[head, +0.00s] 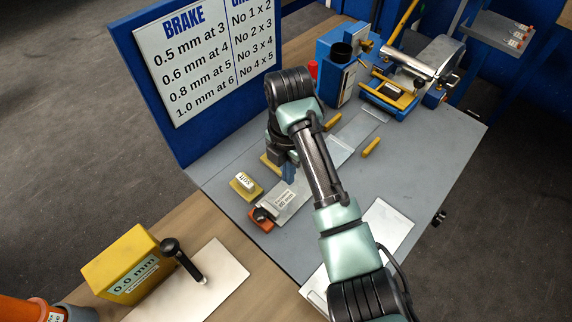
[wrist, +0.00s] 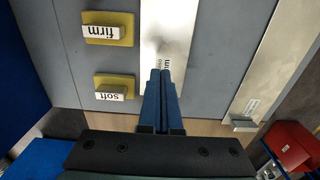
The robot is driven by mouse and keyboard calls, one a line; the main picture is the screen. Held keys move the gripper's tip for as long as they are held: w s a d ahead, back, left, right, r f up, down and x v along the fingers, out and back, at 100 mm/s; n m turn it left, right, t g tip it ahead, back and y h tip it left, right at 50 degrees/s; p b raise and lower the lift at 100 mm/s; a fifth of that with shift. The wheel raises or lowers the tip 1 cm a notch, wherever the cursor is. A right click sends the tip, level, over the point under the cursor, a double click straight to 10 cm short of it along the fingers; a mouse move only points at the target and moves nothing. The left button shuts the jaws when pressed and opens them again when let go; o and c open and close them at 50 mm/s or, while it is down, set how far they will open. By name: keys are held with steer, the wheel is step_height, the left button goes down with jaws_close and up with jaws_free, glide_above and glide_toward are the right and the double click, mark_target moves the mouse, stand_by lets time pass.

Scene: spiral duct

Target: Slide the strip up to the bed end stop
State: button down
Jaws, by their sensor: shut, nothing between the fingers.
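The strip (head: 283,206) is a flat bright metal piece with a printed label, lying on the grey bed (head: 235,160). In the wrist view the strip (wrist: 168,28) runs from the top edge down beneath my fingers. My gripper (head: 289,172) is shut and empty, its blue fingers pointing down. In the wrist view my gripper (wrist: 162,72) covers part of the strip's label. I cannot tell whether the fingertips touch the strip. I cannot tell which part is the end stop.
An orange block with a black knob (head: 262,217) sits at the strip's near end. Yellow pads marked soft (wrist: 112,92) and firm (wrist: 104,34) lie left of it. The roller machine (head: 405,65) stands at the far end. Another metal plate (wrist: 275,60) lies right.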

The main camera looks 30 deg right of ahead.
mark_target(269, 203)
step_height(269, 203, down, 4)
steer(key=shift+r, duration=0.1)
steer(key=a, duration=0.1)
steer(key=a+p, duration=0.1)
steer(key=s+a, duration=0.1)
steer(key=shift+f, duration=0.3)
steer(key=shift+s+a+f+p, duration=0.1)
steer(key=shift+s+a+p, duration=0.1)
steer(key=shift+a+p, duration=0.2)
steer(key=shift+s+a+r+p, duration=0.2)
steer(key=shift+a+p, duration=0.5)
steer(key=shift+p, duration=0.15)
steer(key=shift+a+f, duration=0.1)
steer(key=shift+f, duration=0.1)
